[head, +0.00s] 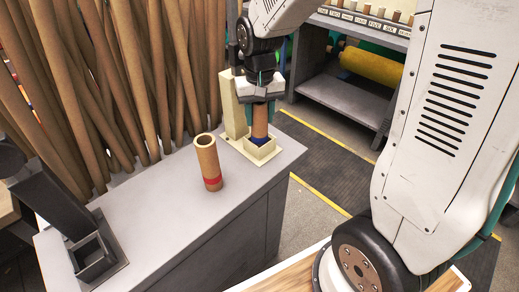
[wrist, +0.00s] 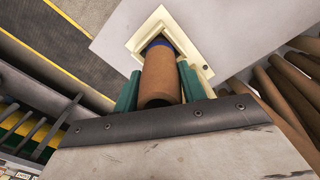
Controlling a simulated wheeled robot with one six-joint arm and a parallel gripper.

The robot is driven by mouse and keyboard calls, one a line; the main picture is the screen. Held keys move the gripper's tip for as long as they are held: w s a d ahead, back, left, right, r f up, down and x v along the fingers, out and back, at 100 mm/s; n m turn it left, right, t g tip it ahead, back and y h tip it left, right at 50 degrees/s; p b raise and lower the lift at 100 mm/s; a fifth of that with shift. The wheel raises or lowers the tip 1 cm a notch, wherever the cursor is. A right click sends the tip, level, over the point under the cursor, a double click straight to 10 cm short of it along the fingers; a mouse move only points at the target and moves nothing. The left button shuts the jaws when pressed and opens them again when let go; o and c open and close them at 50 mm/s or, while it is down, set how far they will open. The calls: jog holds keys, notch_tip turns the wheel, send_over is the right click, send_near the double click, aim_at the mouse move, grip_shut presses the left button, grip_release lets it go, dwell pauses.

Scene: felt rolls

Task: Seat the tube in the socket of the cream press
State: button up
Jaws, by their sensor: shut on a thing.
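My gripper (head: 260,108) is shut on a brown cardboard tube (head: 260,122) with a blue band at its lower end. The tube stands roughly upright over the square socket of the cream press (head: 234,103). Its blue-banded end appears to be within the socket walls, though I cannot tell whether it touches the bottom. In the wrist view the green fingers grip both sides of the tube (wrist: 161,76), and its blue end shows inside the cream socket frame (wrist: 196,58).
A second brown tube (head: 207,162) with a red band stands on the grey bench (head: 165,200). A dark grey press (head: 93,262) with a square socket stands at the bench's left end. Tall brown rolls (head: 110,80) lean behind. A shelf (head: 345,95) holds a yellow roll.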

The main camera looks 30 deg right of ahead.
jog(key=shift+f, duration=0.65)
dwell(0.4)
jog(key=o, duration=1.2)
notch_tip(320, 180, up, 8)
jog(key=shift+f, duration=0.1)
jog(key=s+r+n, duration=0.1)
jog(key=s+r, duration=0.1)
jog(key=s, duration=0.9)
jog(key=s+r+n+t, duration=0.1)
jog(key=s+r, duration=0.2)
jog(key=s, duration=0.9)
jog(key=shift+d, duration=0.4)
